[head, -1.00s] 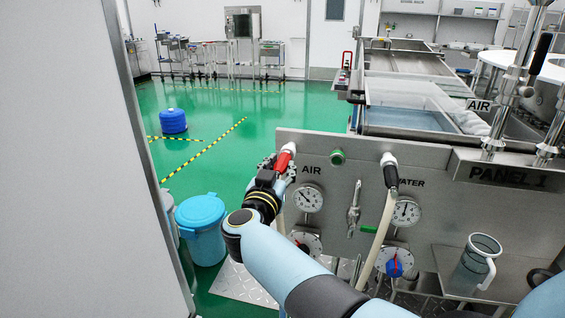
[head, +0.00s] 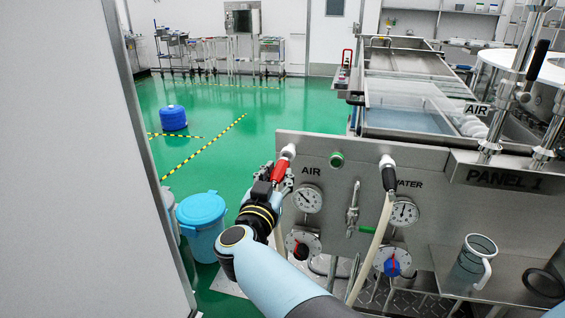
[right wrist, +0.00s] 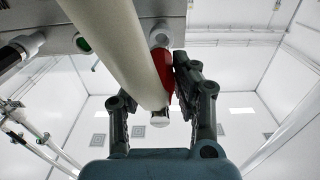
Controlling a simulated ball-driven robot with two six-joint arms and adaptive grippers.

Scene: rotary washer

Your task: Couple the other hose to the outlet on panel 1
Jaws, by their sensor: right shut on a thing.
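My right gripper (head: 278,177) is shut on the red hose connector (head: 281,169) at the left end of panel 1 (head: 450,225). The connector sits just below a white fitting (head: 288,151) beside the AIR label; I cannot tell if they touch. The right wrist view shows the red connector (right wrist: 164,75) between the fingers, partly behind the pale hose (right wrist: 115,40). A black hose connector (head: 389,177) is at the white fitting (head: 387,161) beside WATER. A green-ringed port (head: 337,159) lies between the two fittings. My left gripper is not in view.
Gauges, valve knobs and a small lever (head: 353,207) stick out of the panel below the fittings. A clear jug (head: 474,260) stands on a shelf at right. A blue-lidded bin (head: 201,212) stands on the floor left of my arm. A white wall fills the left.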

